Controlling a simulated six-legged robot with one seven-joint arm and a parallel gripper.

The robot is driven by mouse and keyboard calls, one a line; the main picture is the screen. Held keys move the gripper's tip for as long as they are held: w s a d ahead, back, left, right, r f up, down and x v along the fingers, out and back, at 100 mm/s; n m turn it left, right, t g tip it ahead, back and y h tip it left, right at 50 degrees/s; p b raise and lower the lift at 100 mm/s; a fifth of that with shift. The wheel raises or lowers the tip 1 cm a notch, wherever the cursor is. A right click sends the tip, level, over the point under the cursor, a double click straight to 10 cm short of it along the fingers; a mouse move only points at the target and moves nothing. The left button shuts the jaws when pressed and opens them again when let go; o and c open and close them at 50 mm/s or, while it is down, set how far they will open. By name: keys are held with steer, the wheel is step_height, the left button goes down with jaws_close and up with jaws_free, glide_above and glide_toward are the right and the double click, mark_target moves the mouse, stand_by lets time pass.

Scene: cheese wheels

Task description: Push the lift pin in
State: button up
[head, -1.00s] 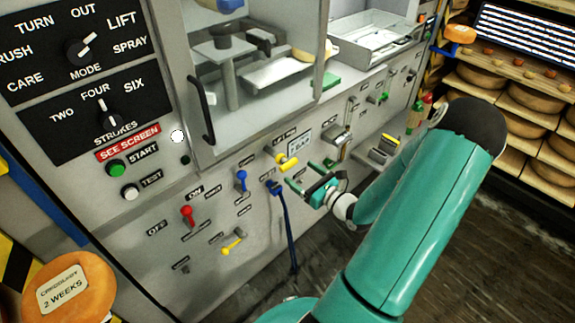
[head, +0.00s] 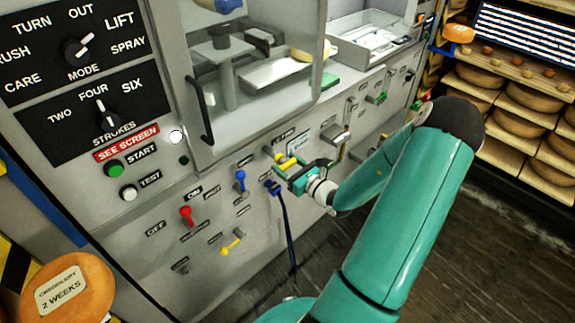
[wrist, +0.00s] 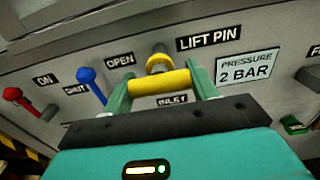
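The lift pin is a yellow T-shaped handle (wrist: 159,82) under the LIFT PIN label in the wrist view. Its stem goes into a round yellow collar (wrist: 158,62) on the grey panel, and its crossbar stands out from the panel. It also shows in the head view (head: 286,161), partly hidden by my gripper (head: 289,166). My gripper's two green fingers (wrist: 160,76) are spread wide in the wrist view, one at each end of the crossbar. Whether they touch the bar ends I cannot tell.
A blue lever (wrist: 91,84) and a red lever (wrist: 20,100) stand left of the pin. A PRESSURE 2 BAR plate (wrist: 247,67) is on its right. A blue hose (head: 285,222) hangs from the panel below my gripper. Cheese shelves (head: 525,112) stand at the far right.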

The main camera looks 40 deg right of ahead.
mark_target(264, 148)
steer(key=shift+w, duration=0.15)
steer(key=shift+c, duration=0.4)
steer(key=w, duration=0.6)
steer(key=shift+a, duration=0.1)
steer(key=o, duration=1)
steer(key=shift+c, duration=0.2)
steer(key=o, duration=0.4)
steer(key=shift+w, duration=0.2)
steer(key=s, duration=1.4)
steer(key=shift+d, duration=0.2)
